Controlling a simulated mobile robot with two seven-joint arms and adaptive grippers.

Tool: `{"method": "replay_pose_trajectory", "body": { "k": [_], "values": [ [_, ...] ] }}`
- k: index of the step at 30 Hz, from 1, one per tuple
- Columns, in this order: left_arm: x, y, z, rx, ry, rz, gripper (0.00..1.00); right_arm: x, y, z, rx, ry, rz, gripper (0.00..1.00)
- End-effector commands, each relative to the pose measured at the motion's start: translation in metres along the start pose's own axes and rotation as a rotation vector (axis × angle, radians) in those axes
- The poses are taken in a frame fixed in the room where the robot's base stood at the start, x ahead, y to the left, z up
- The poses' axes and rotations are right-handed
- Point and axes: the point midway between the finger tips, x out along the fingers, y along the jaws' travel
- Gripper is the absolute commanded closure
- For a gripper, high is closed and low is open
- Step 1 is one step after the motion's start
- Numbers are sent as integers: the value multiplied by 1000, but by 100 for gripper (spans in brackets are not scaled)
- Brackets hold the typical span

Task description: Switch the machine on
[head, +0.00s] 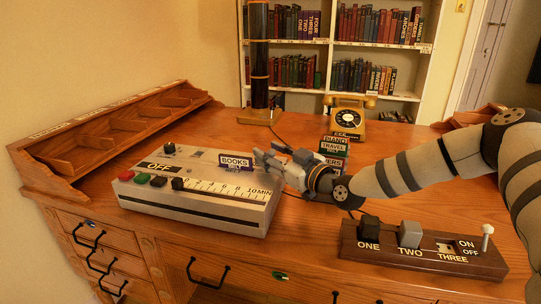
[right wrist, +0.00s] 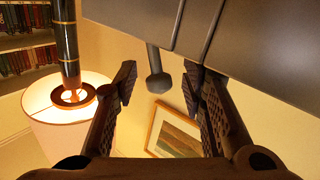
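The machine (head: 195,218) is a pale grey box on the desk, with red, green and black buttons along its left front and a scale marked up to 10 MIN. A sign on its top reads OFF (head: 160,166). My right gripper (head: 264,160) is at the machine's back right, beside the BOOKS sign (head: 235,162). In the right wrist view the right gripper (right wrist: 158,88) is open, its fingers apart. A short grey stem with a knobbed end (right wrist: 159,82) shows between the fingers; contact cannot be told. My left gripper is not in view.
A wooden switch block (head: 425,257) marked ONE, TWO and THREE stands front right, with a white lever (head: 487,235). A yellow telephone (head: 349,117), small signs (head: 333,152) and a dark column (head: 259,60) stand behind. An empty wooden rack (head: 120,125) is at left.

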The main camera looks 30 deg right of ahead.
Motion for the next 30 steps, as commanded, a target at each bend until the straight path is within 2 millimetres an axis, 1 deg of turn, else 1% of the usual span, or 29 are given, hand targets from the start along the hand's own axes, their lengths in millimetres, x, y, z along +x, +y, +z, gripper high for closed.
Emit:
{"method": "replay_pose_trajectory", "body": {
  "k": [4,9,16,20,25,30],
  "values": [
    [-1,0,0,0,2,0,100,0,0,-2,0,2,1,62],
    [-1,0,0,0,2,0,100,0,0,-2,0,2,1,100],
    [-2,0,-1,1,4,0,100,0,1,-2,3,-1,0,100],
    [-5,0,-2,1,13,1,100,0,2,-4,25,-13,-2,100],
    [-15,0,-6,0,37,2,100,3,6,-8,95,-59,-12,100],
    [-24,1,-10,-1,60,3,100,6,12,-8,212,-135,-26,100]
  ]
}}
